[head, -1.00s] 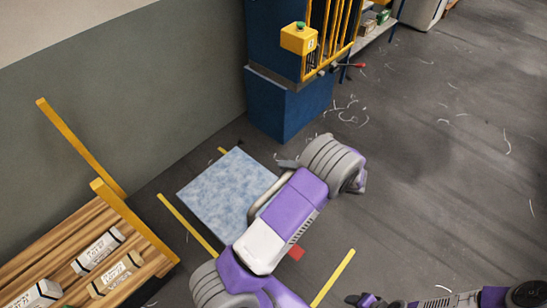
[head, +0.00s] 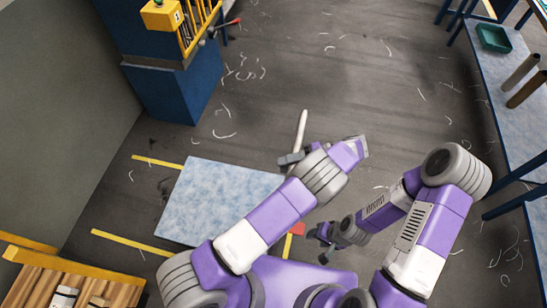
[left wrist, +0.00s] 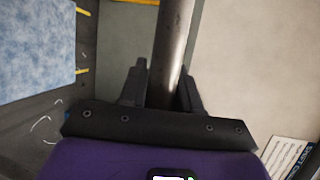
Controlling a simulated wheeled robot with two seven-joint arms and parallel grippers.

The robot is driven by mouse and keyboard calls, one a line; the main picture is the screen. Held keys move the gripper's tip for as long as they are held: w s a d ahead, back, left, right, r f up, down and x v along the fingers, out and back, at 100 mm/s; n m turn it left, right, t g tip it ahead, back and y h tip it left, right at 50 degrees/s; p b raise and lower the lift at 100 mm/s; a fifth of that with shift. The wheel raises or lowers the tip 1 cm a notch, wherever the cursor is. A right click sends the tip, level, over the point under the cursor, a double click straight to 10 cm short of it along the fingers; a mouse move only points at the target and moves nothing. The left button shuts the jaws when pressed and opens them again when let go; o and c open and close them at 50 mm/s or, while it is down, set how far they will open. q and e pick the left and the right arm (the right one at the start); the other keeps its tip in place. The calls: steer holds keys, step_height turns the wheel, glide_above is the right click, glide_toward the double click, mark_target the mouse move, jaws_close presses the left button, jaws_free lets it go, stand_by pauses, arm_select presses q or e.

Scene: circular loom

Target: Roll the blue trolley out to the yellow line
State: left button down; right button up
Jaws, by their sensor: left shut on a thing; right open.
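The trolley shows its mottled light-blue top (head: 215,200) on the floor in the head view, left of my arms. A grey metal bar (head: 302,130) runs through my left gripper (head: 290,159), just beyond the trolley's right corner. In the left wrist view the bar (left wrist: 175,45) stands between the two fingers of this gripper (left wrist: 160,90), which is shut on it. How the bar joins the trolley is hidden. A yellow line (head: 288,245) lies right of the trolley, partly hidden by my left arm. My right gripper (head: 322,238) is open and empty near it.
A small red patch (head: 297,229) lies by the yellow line. A blue machine (head: 175,95) stands behind, a wooden rack (head: 75,285) front left, a bench (head: 505,85) right. Open floor lies beyond.

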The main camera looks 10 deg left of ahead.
arm_select(q)
steer(key=shift+d, duration=0.55)
steer(key=c, duration=0.9)
jaws_free()
steer(key=shift+r, duration=0.1)
